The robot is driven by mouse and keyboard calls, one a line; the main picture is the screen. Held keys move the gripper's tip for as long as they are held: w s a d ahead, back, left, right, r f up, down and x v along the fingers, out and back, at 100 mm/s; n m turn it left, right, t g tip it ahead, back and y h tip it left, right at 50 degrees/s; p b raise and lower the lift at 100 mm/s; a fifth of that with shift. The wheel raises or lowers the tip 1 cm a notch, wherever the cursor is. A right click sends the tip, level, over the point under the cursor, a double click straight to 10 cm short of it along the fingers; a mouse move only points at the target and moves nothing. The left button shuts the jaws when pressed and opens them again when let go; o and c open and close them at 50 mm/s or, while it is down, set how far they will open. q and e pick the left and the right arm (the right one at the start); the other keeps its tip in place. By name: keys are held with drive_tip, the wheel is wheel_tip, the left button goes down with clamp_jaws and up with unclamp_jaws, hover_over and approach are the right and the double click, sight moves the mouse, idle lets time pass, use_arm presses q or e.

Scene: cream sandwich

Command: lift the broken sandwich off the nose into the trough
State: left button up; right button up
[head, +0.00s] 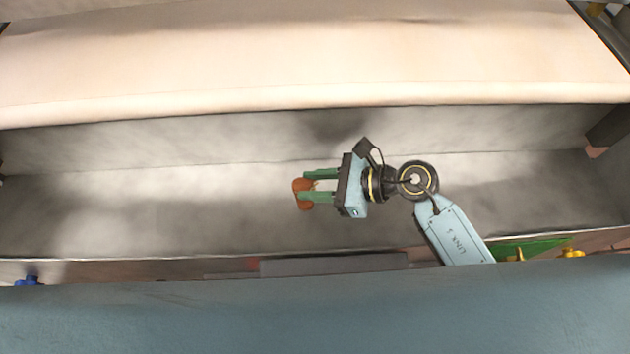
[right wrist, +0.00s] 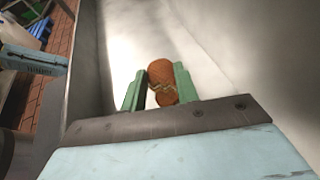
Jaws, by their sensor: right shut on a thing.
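The broken sandwich (head: 302,194) is a small round brown-orange biscuit piece with a pale cream edge. My right gripper (head: 312,188) has its green fingers shut on it. In the right wrist view the sandwich (right wrist: 162,82) sits between the two fingertips of the gripper (right wrist: 160,88), with a zigzag pale line across it. The grey trough (head: 150,205) lies below and around the gripper in the head view; I cannot tell how high the sandwich is above its floor. My left gripper is not in view. I cannot make out the nose.
A wide cream-coloured surface (head: 300,50) runs along the far side above the trough's back wall. A blue-grey surface (head: 300,310) fills the near edge. A green piece (head: 530,247) and yellow fittings (head: 572,253) lie at the right. The trough's left part is clear.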

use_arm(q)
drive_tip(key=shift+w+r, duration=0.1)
use_arm(e)
drive_tip(key=o, duration=1)
drive_tip(key=shift+d, duration=0.1)
drive_tip(key=shift+s+d+r, duration=0.1)
drive_tip(key=shift+d, duration=0.2)
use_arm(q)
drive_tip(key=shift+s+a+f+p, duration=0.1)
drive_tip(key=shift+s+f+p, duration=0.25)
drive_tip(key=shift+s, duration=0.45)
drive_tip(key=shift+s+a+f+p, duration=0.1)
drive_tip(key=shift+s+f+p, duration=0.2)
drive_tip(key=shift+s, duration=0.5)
use_arm(e)
drive_tip(key=shift+v, duration=6.25)
drive_tip(key=shift+s, duration=0.1)
